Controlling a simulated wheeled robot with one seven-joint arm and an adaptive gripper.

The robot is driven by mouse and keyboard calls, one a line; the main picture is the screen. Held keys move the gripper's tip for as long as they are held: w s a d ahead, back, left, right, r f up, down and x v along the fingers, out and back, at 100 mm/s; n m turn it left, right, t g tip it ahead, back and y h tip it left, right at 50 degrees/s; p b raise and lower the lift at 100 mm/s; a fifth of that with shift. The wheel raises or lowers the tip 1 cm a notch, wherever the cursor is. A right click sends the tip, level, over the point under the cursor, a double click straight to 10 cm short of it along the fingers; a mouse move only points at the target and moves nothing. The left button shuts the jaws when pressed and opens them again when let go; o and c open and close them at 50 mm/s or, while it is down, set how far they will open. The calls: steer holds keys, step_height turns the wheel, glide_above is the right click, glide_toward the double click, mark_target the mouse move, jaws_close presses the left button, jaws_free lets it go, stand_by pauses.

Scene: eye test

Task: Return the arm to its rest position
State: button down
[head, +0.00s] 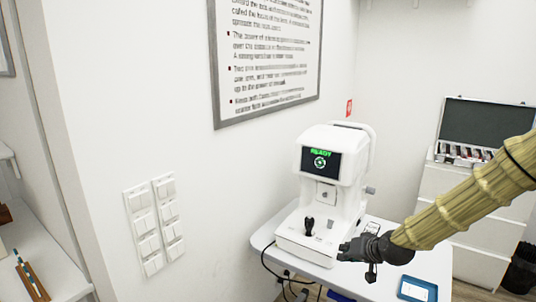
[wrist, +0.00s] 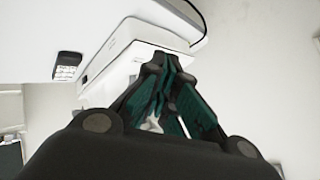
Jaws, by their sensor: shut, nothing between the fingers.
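My gripper (head: 352,250) is in the head view at the lower right, at the end of my tan sleeved arm, which reaches in from the right edge. It is beside the right front of the white eye-test machine (head: 323,190), over the white table (head: 262,241). I cannot tell whether it touches the machine. In the wrist view my gripper (wrist: 165,62) has its dark fingers together at the tips, with nothing between them. The machine's screen (head: 320,162) reads READY in green, and a black joystick (head: 309,226) stands on its base.
A blue-framed tablet (head: 417,290) lies on the table below my arm. An open dark case (head: 486,124) sits on white drawers (head: 478,215) at the right. Cables (head: 272,268) hang at the table's left edge. A framed text chart (head: 268,50) and switches (head: 154,224) are on the wall.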

steer(key=s+a+f+g+h, duration=0.1)
steer(key=s+a+f+g, duration=0.1)
steer(key=s+f, duration=0.8)
steer(key=s+a+f+g+h, duration=0.1)
steer(key=s+a+f+g, duration=0.1)
steer(key=s+f, duration=0.8)
steer(key=s+d+f+g, duration=0.1)
steer(key=s+f, duration=0.3)
steer(key=s, duration=0.5)
steer(key=s+f+n+g+h, duration=0.1)
steer(key=s+f, duration=0.3)
steer(key=s, duration=0.5)
steer(key=s+d+f+g+h, duration=0.1)
steer(key=s+f+g, duration=0.1)
steer(key=s+f, duration=0.3)
steer(key=s, duration=0.4)
steer(key=shift+s+d+n+g, duration=0.3)
steer(key=shift+s+d+g, duration=0.05)
steer(key=shift+g, duration=0.05)
steer(key=shift+w, duration=0.1)
